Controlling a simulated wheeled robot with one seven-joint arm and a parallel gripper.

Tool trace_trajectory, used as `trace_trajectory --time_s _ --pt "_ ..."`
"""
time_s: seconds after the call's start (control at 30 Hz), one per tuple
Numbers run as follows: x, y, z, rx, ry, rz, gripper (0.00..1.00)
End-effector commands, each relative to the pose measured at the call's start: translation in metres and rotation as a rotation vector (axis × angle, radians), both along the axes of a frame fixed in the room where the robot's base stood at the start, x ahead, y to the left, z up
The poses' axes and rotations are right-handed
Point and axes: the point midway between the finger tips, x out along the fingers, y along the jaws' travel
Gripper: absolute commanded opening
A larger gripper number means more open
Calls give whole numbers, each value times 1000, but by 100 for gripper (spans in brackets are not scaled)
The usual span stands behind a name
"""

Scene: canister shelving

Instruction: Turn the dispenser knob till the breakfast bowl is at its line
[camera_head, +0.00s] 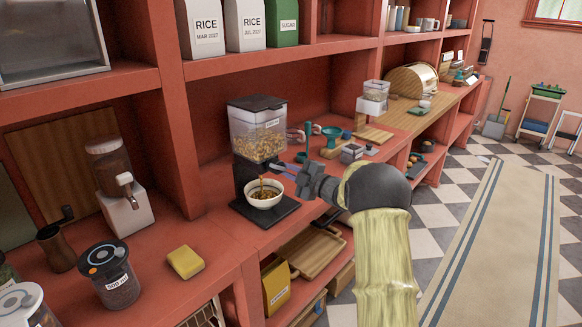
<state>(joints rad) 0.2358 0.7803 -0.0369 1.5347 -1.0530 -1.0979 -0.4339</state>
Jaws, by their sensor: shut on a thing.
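The cereal dispenser (256,133) has a clear hopper of flakes with a black lid and a black stand. The white breakfast bowl (265,201) sits on its base under the outlet. A brown stream runs from the outlet into the bowl, and brown contents show inside it. The bowl's line and the level against it are too small to make out. My gripper (285,171) reaches in from the right and is shut on the dispenser knob at the hopper's lower right. The knob is mostly hidden by the fingers.
A yellow sponge (185,262), a dark-lidded jar (109,275) and a white-based dispenser (122,187) stand on the counter to the left. Several small items and a second dispenser (373,98) stand to the right. A shelf with canisters (253,25) hangs above.

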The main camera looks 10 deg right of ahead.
Motion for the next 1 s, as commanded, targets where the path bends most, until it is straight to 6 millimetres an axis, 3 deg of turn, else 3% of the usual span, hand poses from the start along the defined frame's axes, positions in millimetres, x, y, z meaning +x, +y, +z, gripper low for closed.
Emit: trace_trajectory --time_s 0.03,1.0 --pt "-2 10 1 39 25 23 0" --pt "-9 19 -1 719 503 17 0"
